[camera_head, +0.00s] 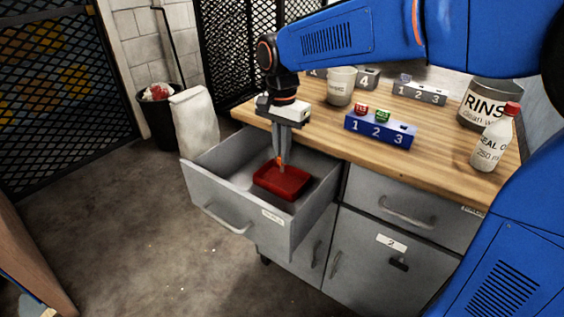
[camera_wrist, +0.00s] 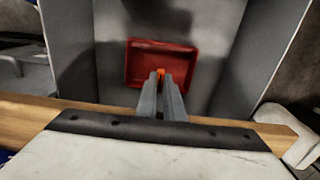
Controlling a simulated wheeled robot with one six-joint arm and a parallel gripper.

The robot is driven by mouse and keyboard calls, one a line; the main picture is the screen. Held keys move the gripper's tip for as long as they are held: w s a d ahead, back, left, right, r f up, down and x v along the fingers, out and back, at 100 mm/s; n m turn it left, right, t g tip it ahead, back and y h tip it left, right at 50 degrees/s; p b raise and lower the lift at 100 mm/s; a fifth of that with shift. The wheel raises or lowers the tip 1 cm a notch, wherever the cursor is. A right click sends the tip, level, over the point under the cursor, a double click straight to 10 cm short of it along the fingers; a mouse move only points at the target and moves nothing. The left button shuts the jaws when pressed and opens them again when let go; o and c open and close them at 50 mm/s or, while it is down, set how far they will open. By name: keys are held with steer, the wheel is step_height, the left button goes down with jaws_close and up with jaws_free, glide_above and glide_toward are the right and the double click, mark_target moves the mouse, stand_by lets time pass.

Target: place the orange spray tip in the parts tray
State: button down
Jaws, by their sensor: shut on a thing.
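The orange spray tip (camera_wrist: 161,72) is held between the fingertips of my gripper (camera_wrist: 161,80). In the head view the tip is a small orange spot at the end of the fingers (camera_head: 281,160). The red parts tray (camera_head: 289,193) lies inside the open grey drawer (camera_head: 223,186). It also shows in the wrist view (camera_wrist: 140,82). My gripper points down from above, over the tray's back part. The tray looks empty where I can see it. How high the tip is above the tray floor is hard to tell.
The wooden worktop (camera_head: 325,125) is right of and behind the drawer. On it stand a blue numbered block (camera_head: 378,142) with a red and a green piece, a pale cup (camera_head: 341,88), a rinse tin (camera_head: 488,103) and a red-capped bottle (camera_head: 492,142). Drawer walls surround the tray.

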steer(key=shift+f, duration=1.8)
steer(key=shift+f, duration=0.1)
steer(key=c, duration=1.9)
jaws_free()
step_height(320, 180, up, 12)
steer(key=shift+r, duration=0.1)
